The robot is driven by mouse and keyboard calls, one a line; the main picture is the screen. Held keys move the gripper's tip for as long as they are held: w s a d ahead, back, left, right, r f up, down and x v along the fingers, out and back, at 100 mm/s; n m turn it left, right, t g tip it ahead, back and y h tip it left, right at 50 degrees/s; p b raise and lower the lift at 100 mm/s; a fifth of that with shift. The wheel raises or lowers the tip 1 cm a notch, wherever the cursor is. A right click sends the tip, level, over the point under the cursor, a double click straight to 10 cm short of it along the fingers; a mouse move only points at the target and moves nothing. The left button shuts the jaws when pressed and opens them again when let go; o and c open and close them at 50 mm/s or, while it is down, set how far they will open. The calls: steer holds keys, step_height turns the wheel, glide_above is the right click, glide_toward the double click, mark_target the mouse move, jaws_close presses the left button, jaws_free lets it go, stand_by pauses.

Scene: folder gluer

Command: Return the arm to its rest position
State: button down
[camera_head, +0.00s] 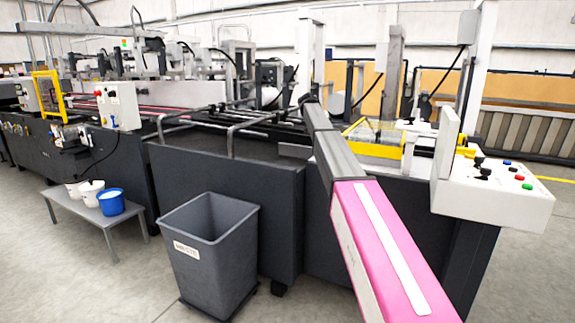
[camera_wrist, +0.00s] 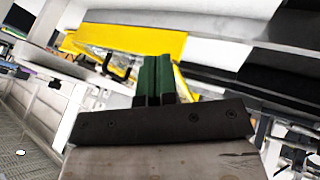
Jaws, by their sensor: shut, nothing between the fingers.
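My gripper (camera_wrist: 155,60) shows in the wrist view, with two green fingers close together above a dark palm bar. It is shut and nothing is held between the fingers. Beyond the fingers lies a yellow frame (camera_wrist: 125,40). I cannot tell whether the fingers are touching or apart from it. In the head view, I cannot make out the gripper itself.
The dark folder gluer (camera_head: 225,175) fills the middle of the head view. A yellow-edged clear guard (camera_head: 375,135) and a white button panel (camera_head: 495,190) are at right. A grey waste bin (camera_head: 208,250) stands in front. A low bench (camera_head: 85,215) carries buckets. Floor at lower left is free.

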steer(key=s+d+f+n+y, duration=0.1)
steer(key=s+f+n+y, duration=0.1)
steer(key=s+f, duration=1)
steer(key=s+d+f+n+y, duration=0.1)
steer(key=s+f+n, duration=0.1)
steer(key=s+f, duration=0.95)
steer(key=s+f+y, duration=0.1)
steer(key=s+f, duration=0.5)
steer(key=s, duration=0.3)
steer(key=s+a+f+n+g+y, duration=0.1)
steer(key=s+f, duration=0.5)
steer(key=s, duration=0.3)
steer(key=s+f+n+y, duration=0.1)
steer(key=s+f, duration=0.6)
steer(key=s, duration=0.2)
steer(key=shift+s+a+y, duration=0.3)
steer(key=shift+s+y, duration=0.05)
steer(key=shift+y, duration=0.05)
